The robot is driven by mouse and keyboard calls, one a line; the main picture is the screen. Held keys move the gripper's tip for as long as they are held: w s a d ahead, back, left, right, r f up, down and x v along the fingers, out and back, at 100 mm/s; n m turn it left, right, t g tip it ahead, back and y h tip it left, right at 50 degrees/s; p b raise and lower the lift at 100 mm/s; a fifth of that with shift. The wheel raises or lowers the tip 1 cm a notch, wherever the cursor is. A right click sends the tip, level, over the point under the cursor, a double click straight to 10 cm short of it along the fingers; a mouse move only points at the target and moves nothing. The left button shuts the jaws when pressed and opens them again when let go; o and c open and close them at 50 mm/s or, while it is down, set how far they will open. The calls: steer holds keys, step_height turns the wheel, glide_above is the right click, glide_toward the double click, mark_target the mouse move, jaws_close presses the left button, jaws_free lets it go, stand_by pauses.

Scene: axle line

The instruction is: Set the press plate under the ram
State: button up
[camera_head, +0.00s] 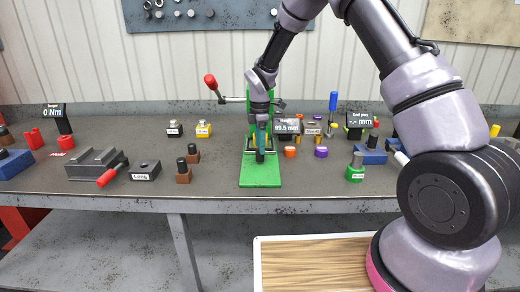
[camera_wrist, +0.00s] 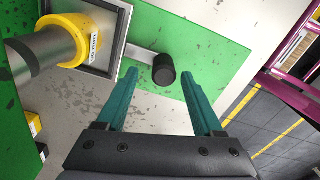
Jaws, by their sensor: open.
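The green press (camera_head: 260,178) stands in the middle of the bench, with a red-knobbed lever (camera_head: 210,82) out to the left. In the wrist view, a grey square plate (camera_wrist: 118,17), apparently the press plate, lies against the green surface (camera_wrist: 205,35). A grey bar with a black knob (camera_wrist: 164,68) sticks out from it. A grey cylinder with a yellow labelled collar (camera_wrist: 72,40), apparently the ram, stands over the plate. My gripper (camera_wrist: 158,80) is open, its teal fingertips either side of the knob. In the head view my gripper (camera_head: 261,148) hides most of the plate.
A display reading 99.5 mm (camera_head: 287,126) and small labelled parts stand right of the press. A green-based part (camera_head: 355,168) is farther right. Left are brown blocks with black tops (camera_head: 183,172), a block labelled Long (camera_head: 145,171) and a grey slotted block (camera_head: 95,162).

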step_height(320, 180, up, 8)
steer(key=shift+r, duration=0.25)
steer(key=s+d+r+m+t, duration=0.1)
steer(key=s+d+r+m, duration=0.35)
steer(key=r, duration=0.25)
steer(key=s+d+r+m+t+y, duration=0.1)
steer(key=s+d+r+m, duration=0.2)
steer(key=d+r, duration=0.25)
steer(key=s+d+r+m+t, duration=0.1)
steer(key=s+d+r+m, duration=0.3)
steer(key=r, duration=0.4)
steer(key=s+d+r+m+t, duration=0.2)
steer(key=s+d+m, duration=0.2)
steer(key=s, duration=0.5)
steer(key=s+d+r+m+t+y, duration=0.1)
steer(key=s+d+m, duration=0.3)
steer(key=s+m, duration=0.4)
steer(key=shift+s+r+m+t, duration=0.35)
steer(key=shift+r+m+t, duration=0.25)
steer(key=shift+m, duration=0.05)
